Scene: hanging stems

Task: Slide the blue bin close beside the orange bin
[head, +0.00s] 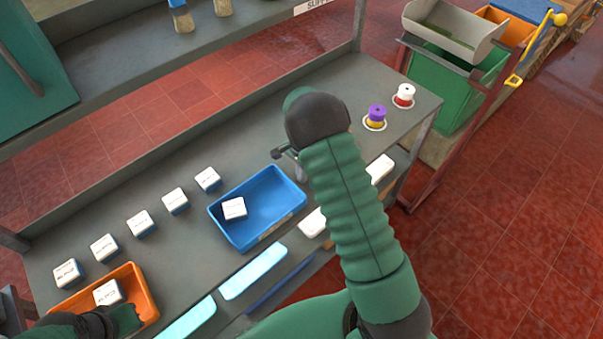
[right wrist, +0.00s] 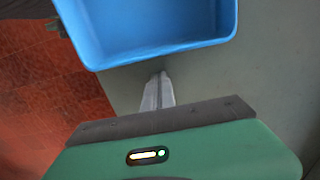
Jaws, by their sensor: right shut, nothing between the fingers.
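The blue bin (head: 272,206) stands on the grey shelf in the middle of the head view, with a white box (head: 233,209) inside. It also shows in the right wrist view (right wrist: 158,25). The orange bin (head: 147,295) stands at the lower left, a gap away, also holding a white box (head: 108,292). My right gripper (head: 300,174) is at the blue bin's right end, partly hidden by my arm. In the right wrist view its fingers (right wrist: 161,76) are shut and empty, tips close to the bin's wall; contact is unclear. My left gripper (head: 126,319) is at the orange bin's near side, fingers hidden.
A row of several white boxes (head: 141,223) stands behind the bins. Purple (head: 376,114) and white-and-red (head: 404,95) spools stand at the shelf's right end. Pale blue strips (head: 253,271) line the front edge. The shelf between the bins is clear.

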